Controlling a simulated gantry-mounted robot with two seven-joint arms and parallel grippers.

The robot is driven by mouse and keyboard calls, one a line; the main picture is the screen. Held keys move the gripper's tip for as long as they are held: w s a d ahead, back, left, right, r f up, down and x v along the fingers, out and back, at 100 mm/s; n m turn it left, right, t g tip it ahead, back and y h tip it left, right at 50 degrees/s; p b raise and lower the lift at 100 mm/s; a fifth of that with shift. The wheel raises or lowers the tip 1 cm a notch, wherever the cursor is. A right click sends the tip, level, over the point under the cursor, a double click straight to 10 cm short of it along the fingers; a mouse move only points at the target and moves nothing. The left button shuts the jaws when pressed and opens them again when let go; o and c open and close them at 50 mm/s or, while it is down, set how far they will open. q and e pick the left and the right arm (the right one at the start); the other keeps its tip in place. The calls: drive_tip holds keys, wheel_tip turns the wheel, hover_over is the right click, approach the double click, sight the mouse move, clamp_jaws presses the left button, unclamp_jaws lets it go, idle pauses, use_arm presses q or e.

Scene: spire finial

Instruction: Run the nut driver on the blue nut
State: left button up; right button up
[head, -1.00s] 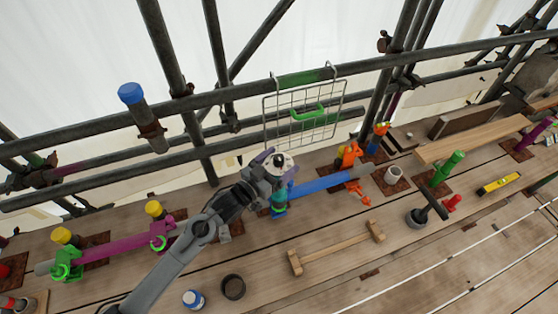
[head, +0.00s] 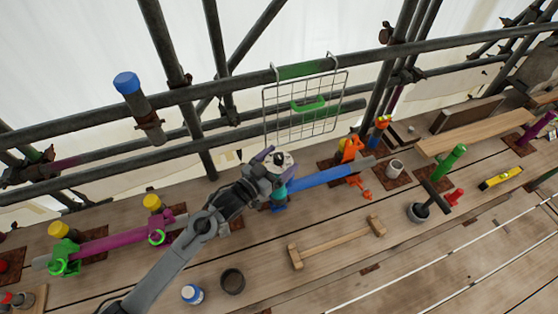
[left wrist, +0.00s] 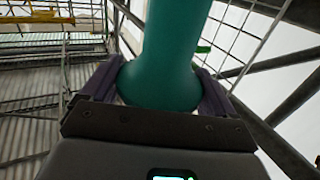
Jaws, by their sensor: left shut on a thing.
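My left gripper (head: 272,178) is shut on the teal nut driver (head: 279,191), above the left end of a blue tube (head: 322,177). In the left wrist view the driver's thick teal handle (left wrist: 172,50) stands between the two purple jaws. A small blue part (head: 279,208), which looks like the blue nut or its clamp, shows just under the driver; the driver seems to sit on it, but the contact is too small to make out. My gripper partly hides this spot. My right gripper is not in view.
An orange clamp (head: 350,150) stands at the tube's right end.

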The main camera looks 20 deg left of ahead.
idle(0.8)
use_arm(q)
drive_tip(key=shift+f, duration=0.35)
drive_tip(key=shift+f, duration=0.2)
idle(1.0)
idle(0.5)
drive_tip(key=shift+r, duration=0.1)
